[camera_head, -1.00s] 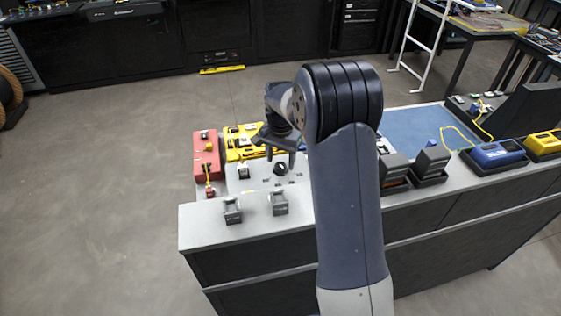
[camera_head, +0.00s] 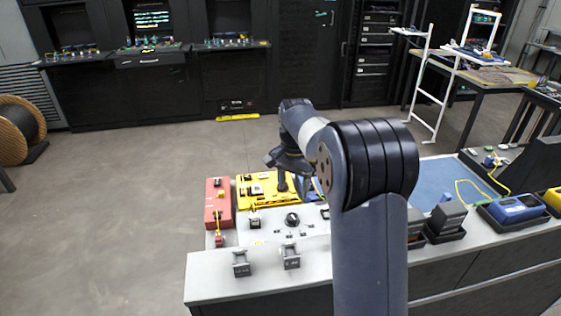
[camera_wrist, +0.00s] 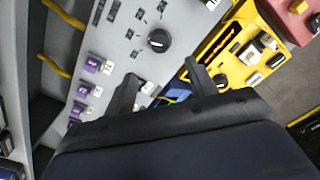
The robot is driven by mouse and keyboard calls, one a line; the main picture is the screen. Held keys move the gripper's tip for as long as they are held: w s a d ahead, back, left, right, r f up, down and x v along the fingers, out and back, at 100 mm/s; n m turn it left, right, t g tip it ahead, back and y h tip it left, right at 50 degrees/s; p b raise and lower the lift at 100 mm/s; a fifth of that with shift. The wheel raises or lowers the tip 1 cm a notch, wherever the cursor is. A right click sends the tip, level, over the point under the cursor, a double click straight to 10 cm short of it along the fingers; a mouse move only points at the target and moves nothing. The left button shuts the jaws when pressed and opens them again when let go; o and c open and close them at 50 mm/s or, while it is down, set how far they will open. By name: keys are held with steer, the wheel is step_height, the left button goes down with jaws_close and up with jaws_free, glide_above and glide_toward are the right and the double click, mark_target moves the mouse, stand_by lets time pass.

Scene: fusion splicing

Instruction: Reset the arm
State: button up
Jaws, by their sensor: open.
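My gripper (camera_head: 292,180) is above the left part of the workbench, over the yellow panel (camera_head: 262,202) and the grey panel with a black knob (camera_head: 292,219). In the wrist view my gripper (camera_wrist: 164,88) shows two dark fingers spread apart with nothing between them. Below it lie the grey panel with its black knob (camera_wrist: 159,40) and, to the right, the yellow panel (camera_wrist: 228,50). My arm hides part of the bench middle in the head view.
A red panel (camera_head: 211,213) lies at the bench's left end. Two grey holders (camera_head: 240,263) (camera_head: 290,257) stand near the front edge. A blue mat (camera_head: 437,184) and a blue-and-grey device (camera_head: 515,208) are to the right. Open floor (camera_head: 120,220) lies left of the bench.

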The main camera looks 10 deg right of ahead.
mark_target(292, 216)
step_height(292, 216, down, 11)
steer(key=shift+r+p, duration=0.2)
steer(key=shift+p, duration=0.2)
steer(key=shift+n, duration=0.3)
